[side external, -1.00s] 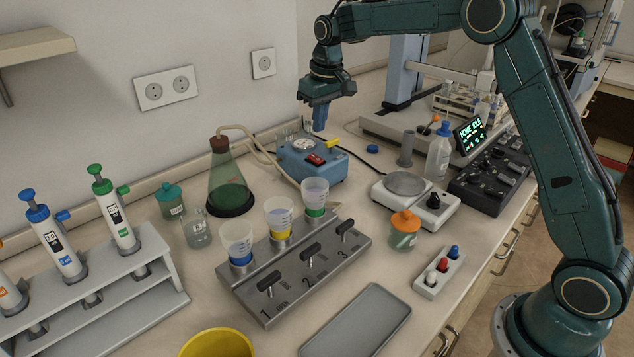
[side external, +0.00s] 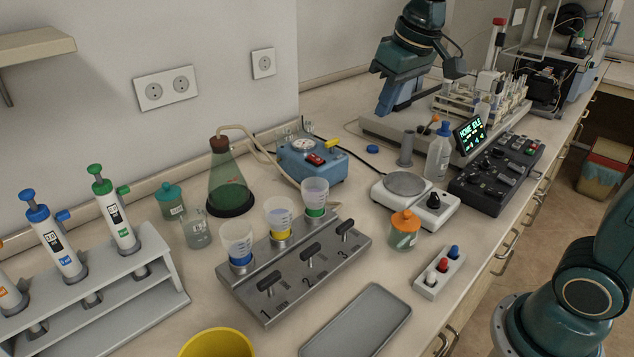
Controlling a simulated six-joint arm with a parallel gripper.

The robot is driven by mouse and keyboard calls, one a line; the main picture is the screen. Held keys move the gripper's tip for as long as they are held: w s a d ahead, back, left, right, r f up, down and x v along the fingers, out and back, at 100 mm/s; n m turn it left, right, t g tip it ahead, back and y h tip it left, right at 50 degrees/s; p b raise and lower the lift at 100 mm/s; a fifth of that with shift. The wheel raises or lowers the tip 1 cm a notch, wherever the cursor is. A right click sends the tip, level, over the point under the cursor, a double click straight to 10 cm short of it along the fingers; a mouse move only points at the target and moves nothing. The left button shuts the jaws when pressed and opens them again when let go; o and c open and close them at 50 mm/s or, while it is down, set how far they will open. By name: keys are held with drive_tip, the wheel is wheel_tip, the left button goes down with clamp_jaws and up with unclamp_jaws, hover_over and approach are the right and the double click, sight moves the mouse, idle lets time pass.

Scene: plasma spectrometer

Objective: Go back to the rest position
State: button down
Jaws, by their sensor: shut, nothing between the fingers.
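My gripper (side external: 387,107) is in the upper middle of the side external view, hanging from the dark teal wrist with its blue fingers pointing down. It is shut and empty. It is in front of the sample-rack machine at the back, beyond the blue pump (side external: 313,161); how far it is from that machine I cannot tell. Most of my upper arm is outside the picture. A small display (side external: 469,134) on the bench reads "HOME IDLE".
A white stirrer (side external: 408,192), wash bottle (side external: 438,152) and black control box (side external: 500,168) stand to the right. Three cups stand in the metal filter manifold (side external: 300,275). A flask (side external: 228,180), pipette rack (side external: 110,290), grey tray (side external: 357,322) and yellow bowl (side external: 217,345) are nearer.

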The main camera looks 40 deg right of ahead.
drive_tip(key=s+f+t, duration=0.1)
drive_tip(key=s+f, duration=0.1)
drive_tip(key=s, duration=0.7)
drive_tip(key=s+a+f, duration=0.1)
drive_tip(key=s+f, duration=0.2)
drive_tip(key=s, duration=0.7)
drive_tip(key=shift+a+t, duration=0.2)
drive_tip(key=shift+t, duration=0.2)
